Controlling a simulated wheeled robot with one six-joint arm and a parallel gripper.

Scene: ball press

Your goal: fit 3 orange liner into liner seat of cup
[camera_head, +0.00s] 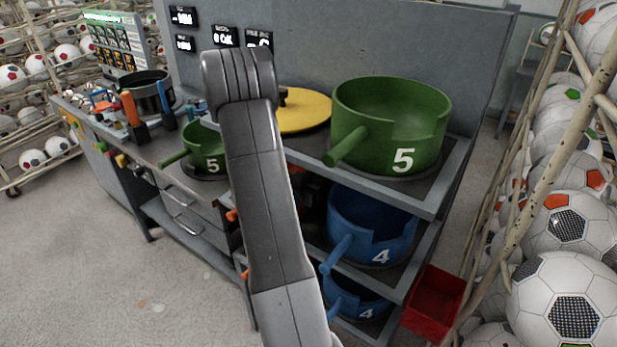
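No liner marked 3 can be made out. An upright orange handle (129,106) stands on the workbench at left, beside a dark round pot (150,91). Small orange parts (232,215) show at the left edge of my arm, too little to identify. A green cup marked 5 (203,150) sits on the bench, partly hidden by my arm. I cannot tell which vessel is the cup with the liner seat. My arm rises through the middle of the view, and my gripper is not visible.
A large green pan marked 5 (390,125) stands on the top shelf next to a yellow disc (303,110). Blue pans marked 4 (370,225) fill lower shelves. A red bin (433,302) is at lower right. Ball racks flank the bench; the left floor is mostly clear.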

